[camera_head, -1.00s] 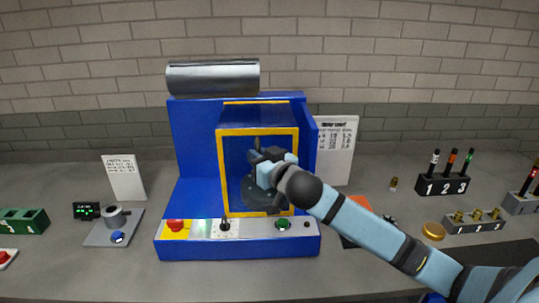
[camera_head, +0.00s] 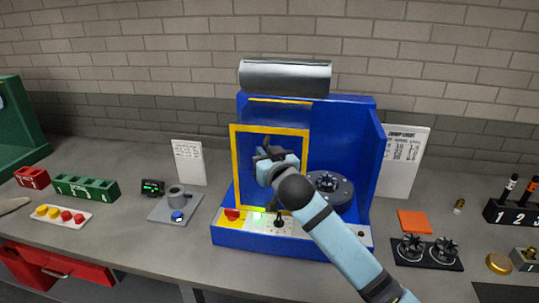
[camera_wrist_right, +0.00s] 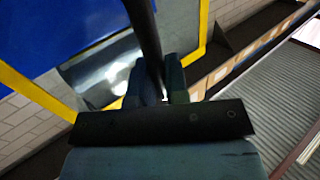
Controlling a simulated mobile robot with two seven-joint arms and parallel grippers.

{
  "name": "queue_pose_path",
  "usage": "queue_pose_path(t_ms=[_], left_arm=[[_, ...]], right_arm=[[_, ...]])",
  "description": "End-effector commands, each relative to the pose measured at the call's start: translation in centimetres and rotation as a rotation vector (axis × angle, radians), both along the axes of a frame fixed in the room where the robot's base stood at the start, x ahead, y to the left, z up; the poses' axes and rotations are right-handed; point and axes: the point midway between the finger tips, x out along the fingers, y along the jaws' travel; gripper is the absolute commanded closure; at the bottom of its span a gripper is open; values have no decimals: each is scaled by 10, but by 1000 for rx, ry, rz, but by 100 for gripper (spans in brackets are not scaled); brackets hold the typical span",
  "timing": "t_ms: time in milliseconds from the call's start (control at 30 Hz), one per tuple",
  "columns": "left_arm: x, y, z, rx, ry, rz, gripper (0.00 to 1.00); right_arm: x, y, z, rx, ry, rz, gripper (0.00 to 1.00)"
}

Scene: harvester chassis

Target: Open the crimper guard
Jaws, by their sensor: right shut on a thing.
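The blue crimper (camera_head: 345,110) stands on the bench with a metal cylinder on top. Its guard (camera_head: 236,165), a yellow-framed clear panel, stands swung out to the left from the crimper's front, and the dark round crimping head (camera_head: 330,190) shows uncovered to the right of it. My right gripper (camera_head: 270,152) is at the guard's panel. In the right wrist view my right gripper (camera_wrist_right: 161,80) is shut on the black bar handle (camera_wrist_right: 143,30), with the yellow frame (camera_wrist_right: 204,30) behind it. My left gripper is not in view.
Black star-shaped parts (camera_head: 411,247) lie at the right.

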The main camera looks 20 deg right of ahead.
Motion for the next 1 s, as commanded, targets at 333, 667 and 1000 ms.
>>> queue_pose_path(t_ms=[333, 667, 1000], left_arm=[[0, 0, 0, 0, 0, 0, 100], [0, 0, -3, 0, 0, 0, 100], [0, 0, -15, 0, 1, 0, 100]], right_arm=[[0, 0, 0, 0, -1, 0, 61], [-13, -1, -1, 2, -1, 1, 61], [-87, -4, -3, 3, 0, 1, 61]])
